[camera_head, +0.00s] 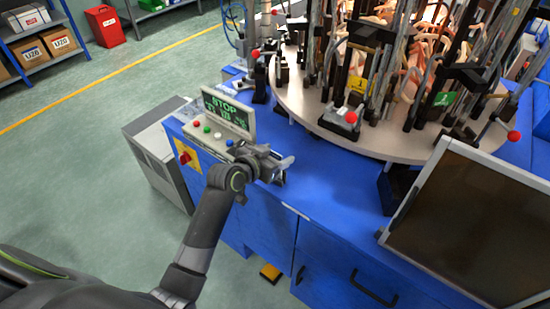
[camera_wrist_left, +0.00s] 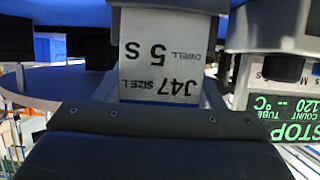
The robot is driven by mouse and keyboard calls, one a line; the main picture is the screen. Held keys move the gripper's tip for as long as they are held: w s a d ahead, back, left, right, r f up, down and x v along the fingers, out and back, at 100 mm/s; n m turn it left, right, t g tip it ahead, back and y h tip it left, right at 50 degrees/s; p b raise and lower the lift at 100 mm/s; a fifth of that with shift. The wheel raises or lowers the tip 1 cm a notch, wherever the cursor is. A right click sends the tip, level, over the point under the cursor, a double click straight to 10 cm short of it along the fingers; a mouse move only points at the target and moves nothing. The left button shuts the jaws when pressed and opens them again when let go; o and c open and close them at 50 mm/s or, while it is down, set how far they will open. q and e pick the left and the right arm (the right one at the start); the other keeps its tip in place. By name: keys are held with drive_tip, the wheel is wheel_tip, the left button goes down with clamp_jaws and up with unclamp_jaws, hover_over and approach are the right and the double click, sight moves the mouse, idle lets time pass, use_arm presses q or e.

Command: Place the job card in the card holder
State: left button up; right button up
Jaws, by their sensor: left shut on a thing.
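The job card (camera_wrist_left: 160,62) is a white card with black print reading J47, SIZE L and 5 S DWELL. It shows upside down in the left wrist view, straight ahead of my gripper body. My left gripper (camera_head: 272,163) is shut on it, beside the control panel at the blue bench's front left corner. In the head view the card is hard to make out behind the gripper. A grey edge covers the card's top in the wrist view. I cannot clearly tell the card holder apart from the gripper. My right gripper is not in view.
The control panel (camera_head: 205,138) with buttons and a green STOP display (camera_head: 228,115) stands just left of the gripper; the display also shows in the wrist view (camera_wrist_left: 290,118). A round table (camera_head: 370,140) with tall fixtures stands behind. A dark monitor (camera_head: 470,225) is at right.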

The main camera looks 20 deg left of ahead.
use_arm(q)
drive_tip(key=shift+f, duration=0.6)
drive_tip(key=o, duration=1)
drive_tip(key=shift+f, duration=0.15)
drive_tip(key=shift+r, duration=0.3)
drive_tip(key=shift+s+a, duration=0.15)
drive_tip(key=shift+s, duration=0.1)
drive_tip(key=v, duration=1.1)
drive_tip(key=shift+s, duration=0.2)
